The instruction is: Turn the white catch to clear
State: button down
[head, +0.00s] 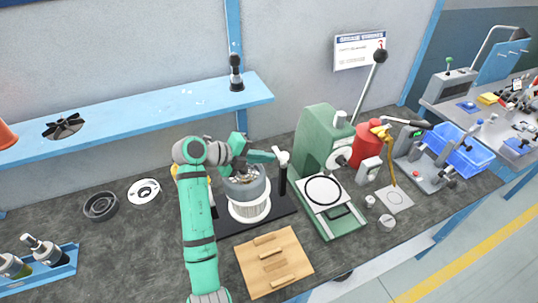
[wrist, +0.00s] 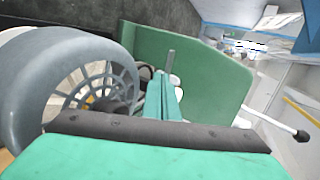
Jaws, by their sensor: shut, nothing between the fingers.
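The white catch (head: 283,158) sits at the top of a black post (head: 283,180), to the right of the grey blower housing (head: 245,187) in the head view. My gripper (head: 275,155) is shut and empty, reaching across from the left with its tips right at the catch. I cannot tell whether they touch it. In the wrist view my gripper (wrist: 167,85) points away, and white parts behind it cannot be told apart for certain. The housing (wrist: 38,88) fills the left of that view, with its grille showing. The catch's exact angle is unclear.
A green press (head: 322,140) stands close to the right of the post, with a long black-knobbed lever. A wooden board (head: 273,262) lies in front. A blue shelf (head: 150,112) runs above and behind my arm.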

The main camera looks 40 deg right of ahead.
jog(key=v, duration=0.9)
jog(key=shift+w+a+r, duration=0.15)
jog(key=shift+w+a, duration=0.05)
jog(key=shift+w, duration=0.15)
jog(key=shift+d, duration=0.15)
